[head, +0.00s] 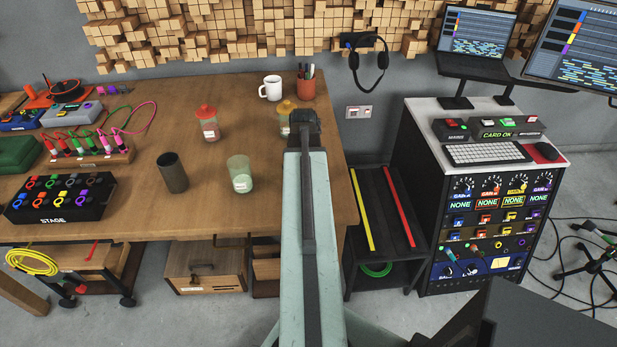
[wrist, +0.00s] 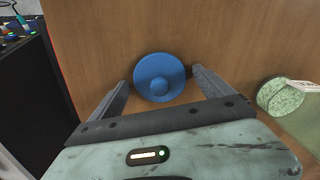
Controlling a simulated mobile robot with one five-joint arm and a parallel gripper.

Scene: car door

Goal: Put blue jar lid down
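The blue jar lid (wrist: 158,77) is a round disc with a central knob, seen from above against the brown wood in the wrist view. My gripper (wrist: 158,75) is open, with one finger on each side of the lid and slim gaps between. Whether the lid touches the wood is hard to tell. In the head view my arm hides the gripper, and the lid does not show. An open jar with pale green contents (head: 240,175) stands on the table; a green jar (wrist: 282,97) also shows at the right of the wrist view.
A white mug (head: 271,88) and a pen cup (head: 307,87) stand at the back. A black box is at left.

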